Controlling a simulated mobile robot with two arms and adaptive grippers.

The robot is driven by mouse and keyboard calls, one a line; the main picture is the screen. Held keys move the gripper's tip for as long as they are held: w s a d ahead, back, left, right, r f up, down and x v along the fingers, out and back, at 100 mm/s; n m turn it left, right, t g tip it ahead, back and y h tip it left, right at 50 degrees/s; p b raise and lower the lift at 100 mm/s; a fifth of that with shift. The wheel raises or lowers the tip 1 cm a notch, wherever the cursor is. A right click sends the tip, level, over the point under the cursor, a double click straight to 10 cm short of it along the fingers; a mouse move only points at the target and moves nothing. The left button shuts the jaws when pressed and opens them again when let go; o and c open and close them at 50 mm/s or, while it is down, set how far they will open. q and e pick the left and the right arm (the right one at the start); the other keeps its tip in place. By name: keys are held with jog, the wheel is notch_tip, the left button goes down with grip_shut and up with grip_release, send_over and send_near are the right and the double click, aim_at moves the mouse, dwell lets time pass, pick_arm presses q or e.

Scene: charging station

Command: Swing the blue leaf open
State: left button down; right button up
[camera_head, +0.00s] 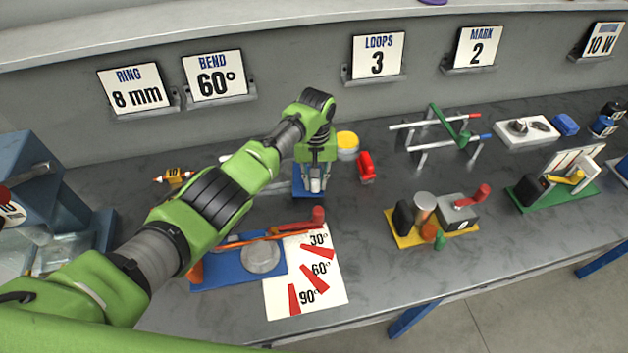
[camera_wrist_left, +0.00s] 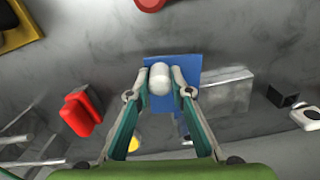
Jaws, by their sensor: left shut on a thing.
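A blue plate (camera_head: 300,190), which may be the blue leaf, shows under my left gripper (camera_head: 316,180) at the middle of the bench. In the left wrist view the blue plate (camera_wrist_left: 185,68) lies beyond the fingertips. My left gripper (camera_wrist_left: 160,82) is shut on a white rounded knob (camera_wrist_left: 159,75) in front of the plate. I cannot tell how the knob joins the plate. The fingers and wrist hide part of the plate in the head view. My right gripper is not in view.
The bending jig's blue base (camera_head: 222,268) and a white angle sheet (camera_head: 330,285) lie in front. A red object (camera_head: 365,167) and yellow cylinder (camera_head: 347,146) stand close right of the gripper. A grey block (camera_wrist_left: 226,90) is beside the plate. A yellow-based fixture (camera_head: 405,238) stands farther right.

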pick_arm(q)
jog(key=shift+w, duration=0.1)
jog(key=c, duration=1.8)
grip_release()
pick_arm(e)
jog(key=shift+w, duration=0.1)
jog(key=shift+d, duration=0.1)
pick_arm(q)
jog(key=shift+r, duration=0.1)
notch_tip(320, 180, up, 12)
jog(key=shift+f, duration=0.1)
